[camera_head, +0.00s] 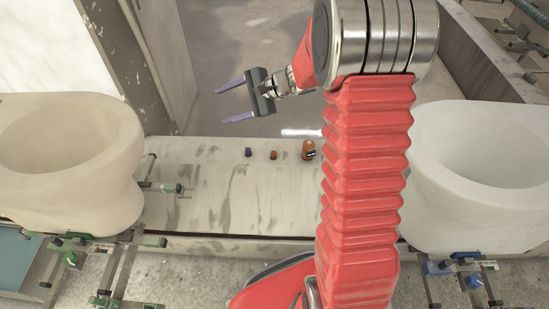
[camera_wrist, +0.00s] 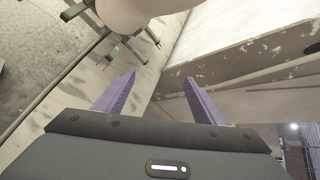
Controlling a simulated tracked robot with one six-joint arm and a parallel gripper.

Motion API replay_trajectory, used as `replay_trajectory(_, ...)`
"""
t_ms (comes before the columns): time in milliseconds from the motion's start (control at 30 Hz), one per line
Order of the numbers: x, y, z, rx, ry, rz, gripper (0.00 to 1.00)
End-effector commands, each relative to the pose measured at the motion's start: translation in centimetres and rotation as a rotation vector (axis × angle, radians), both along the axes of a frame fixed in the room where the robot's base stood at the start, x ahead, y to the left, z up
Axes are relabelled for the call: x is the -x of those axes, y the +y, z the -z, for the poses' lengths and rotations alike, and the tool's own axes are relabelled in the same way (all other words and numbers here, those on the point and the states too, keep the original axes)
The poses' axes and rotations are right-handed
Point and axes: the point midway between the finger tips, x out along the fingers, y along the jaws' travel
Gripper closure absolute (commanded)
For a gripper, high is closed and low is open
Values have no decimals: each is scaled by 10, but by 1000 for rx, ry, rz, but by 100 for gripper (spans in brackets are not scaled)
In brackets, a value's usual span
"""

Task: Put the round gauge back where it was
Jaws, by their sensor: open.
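My gripper (camera_head: 221,104) is open and empty in the head view, raised beyond the far edge of the pale marbled bench (camera_head: 215,190). Its two purple fingers also show wide apart in the wrist view (camera_wrist: 160,76), with nothing between them. Three small items stand near the far edge of the bench: a purple piece (camera_head: 248,152), a small orange-brown piece with a dark part (camera_head: 273,155), and a larger orange jar-like item (camera_head: 309,150). They are too small for me to tell whether one is the round gauge. None of them shows clearly in the wrist view.
A large cream basin (camera_head: 115,150) on a metal frame stands at the left, and another (camera_head: 430,160) at the right. A green-ended clamp rod (camera_head: 172,188) reaches over the bench's left end. The bench middle is clear. A wall panel (camera_head: 125,60) rises behind, left.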

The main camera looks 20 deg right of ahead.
Motion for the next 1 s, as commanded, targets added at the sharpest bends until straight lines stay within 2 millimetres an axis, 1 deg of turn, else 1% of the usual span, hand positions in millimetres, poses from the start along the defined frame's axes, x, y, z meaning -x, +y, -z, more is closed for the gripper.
replay_trajectory(33,11,8,-10,34,-14,-38,37)
replay_trajectory(200,48,29,-34,156,-49,-165,37)
replay_trajectory(300,71,39,-46,230,-69,-238,37)
replay_trajectory(500,118,52,-66,383,-115,-374,37)
replay_trajectory(767,176,56,-84,591,-180,-535,37)
replay_trajectory(1000,226,50,-95,790,-239,-667,37)
